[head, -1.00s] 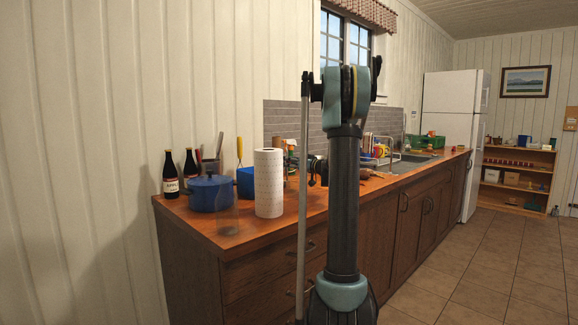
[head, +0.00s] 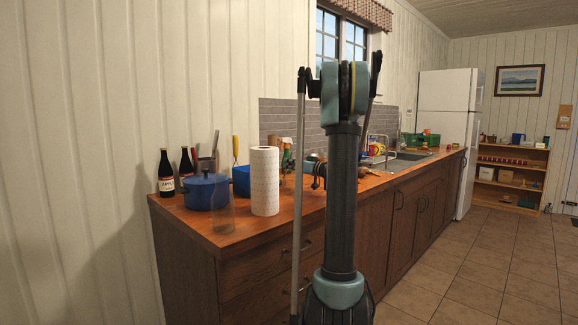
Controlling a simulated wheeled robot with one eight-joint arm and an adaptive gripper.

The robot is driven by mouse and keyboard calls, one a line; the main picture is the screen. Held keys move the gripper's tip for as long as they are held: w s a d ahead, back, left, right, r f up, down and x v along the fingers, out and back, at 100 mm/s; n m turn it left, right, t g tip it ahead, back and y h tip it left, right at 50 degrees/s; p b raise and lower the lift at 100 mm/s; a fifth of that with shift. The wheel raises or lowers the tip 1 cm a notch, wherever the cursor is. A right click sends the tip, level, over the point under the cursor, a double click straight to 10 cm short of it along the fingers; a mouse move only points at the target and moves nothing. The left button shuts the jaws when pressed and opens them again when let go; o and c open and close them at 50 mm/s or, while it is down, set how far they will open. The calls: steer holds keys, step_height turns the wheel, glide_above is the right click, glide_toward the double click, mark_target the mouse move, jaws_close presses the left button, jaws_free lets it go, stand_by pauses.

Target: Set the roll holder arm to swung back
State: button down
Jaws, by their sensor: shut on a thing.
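A white paper roll (head: 265,181) stands upright on the wooden counter, near its front edge. I cannot make out the roll holder arm apart from the clutter and my arm beside the roll. Dark parts that look like my gripper (head: 318,174) show just right of the roll, at about mid-roll height. The rest is hidden behind my upright arm link. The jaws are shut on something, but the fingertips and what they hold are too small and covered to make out.
A blue pot (head: 207,191), a clear glass (head: 221,216) and two dark bottles (head: 166,174) stand left of the roll on the counter (head: 243,236). A sink, dish rack and green crate (head: 420,140) lie farther along. The tiled floor at right is clear.

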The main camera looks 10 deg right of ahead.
steer(key=shift+w, duration=0.1)
steer(key=c, duration=1.5)
jaws_free()
steer(key=shift+w+f, duration=0.1)
steer(key=shift+f, duration=0.05)
steer(key=shift+o, duration=0.2)
steer(key=shift+d, duration=0.1)
steer(key=v, duration=1.2)
